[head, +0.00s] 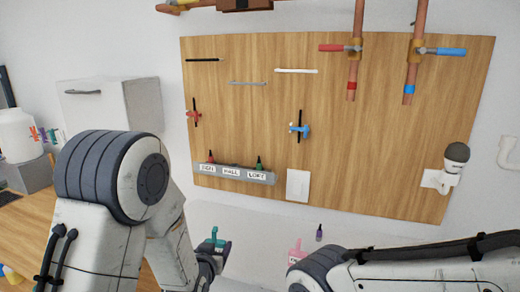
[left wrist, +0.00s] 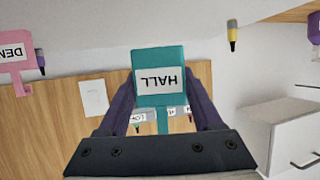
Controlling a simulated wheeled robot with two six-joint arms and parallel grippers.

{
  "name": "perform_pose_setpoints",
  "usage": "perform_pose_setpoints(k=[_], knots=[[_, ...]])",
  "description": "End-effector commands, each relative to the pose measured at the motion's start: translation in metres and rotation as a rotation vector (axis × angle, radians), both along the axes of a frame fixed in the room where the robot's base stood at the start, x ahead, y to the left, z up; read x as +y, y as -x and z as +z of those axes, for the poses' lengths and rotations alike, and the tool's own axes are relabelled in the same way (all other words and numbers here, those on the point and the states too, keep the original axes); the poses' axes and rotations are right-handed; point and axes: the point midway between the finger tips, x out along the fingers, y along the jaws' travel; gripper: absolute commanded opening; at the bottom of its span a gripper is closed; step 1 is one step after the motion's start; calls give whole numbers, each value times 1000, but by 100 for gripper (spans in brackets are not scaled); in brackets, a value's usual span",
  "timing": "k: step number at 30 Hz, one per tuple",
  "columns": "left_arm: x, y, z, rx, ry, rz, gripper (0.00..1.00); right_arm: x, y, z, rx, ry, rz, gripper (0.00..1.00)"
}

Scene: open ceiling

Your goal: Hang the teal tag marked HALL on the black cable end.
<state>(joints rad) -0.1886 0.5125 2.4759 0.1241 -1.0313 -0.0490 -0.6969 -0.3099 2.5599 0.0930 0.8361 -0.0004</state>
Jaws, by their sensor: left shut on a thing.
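My left gripper (head: 213,256) is low in the head view, in front of the wall and below the board. It is shut on the teal tag (head: 216,239), which it holds upright. In the left wrist view the teal tag (left wrist: 159,75) sits between the purple fingers, and its white HALL label reads upside down. The black cable (head: 203,60) lies across the board's upper left, its end pointing right, well above the gripper and apart from the tag. My right arm comes in at the lower right; its gripper does not show.
The board (head: 400,150) also carries a grey cable (head: 247,83), a white cable (head: 296,71) and pipes with valves. A labelled rack (head: 232,175) is at its lower left. A pink tag (head: 296,252) is near my right arm. A white cabinet (head: 120,110) stands left.

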Motion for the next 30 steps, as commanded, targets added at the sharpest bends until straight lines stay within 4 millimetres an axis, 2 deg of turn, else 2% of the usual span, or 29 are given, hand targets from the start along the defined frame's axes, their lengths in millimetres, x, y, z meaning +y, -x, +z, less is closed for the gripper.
perform_pose_setpoints(k=[1,3,6,10,16,20,25,30], knots=[[22,2,-6,4,3,31,12,0,0,0,0,0,0,35],[41,4,-11,7,11,54,12,0,0,0,0,0,0,35],[58,8,-15,6,20,75,12,0,0,0,0,0,0,35],[67,10,-18,7,27,85,12,0,0,0,0,0,0,35],[64,8,-17,5,26,80,12,0,0,0,0,0,0,35],[43,-7,-11,2,26,38,12,0,0,1,0,0,0,35],[-18,-38,7,0,24,-71,12,0,0,3,0,0,0,35],[-79,-58,25,6,25,-169,12,0,0,5,0,0,0,35]])
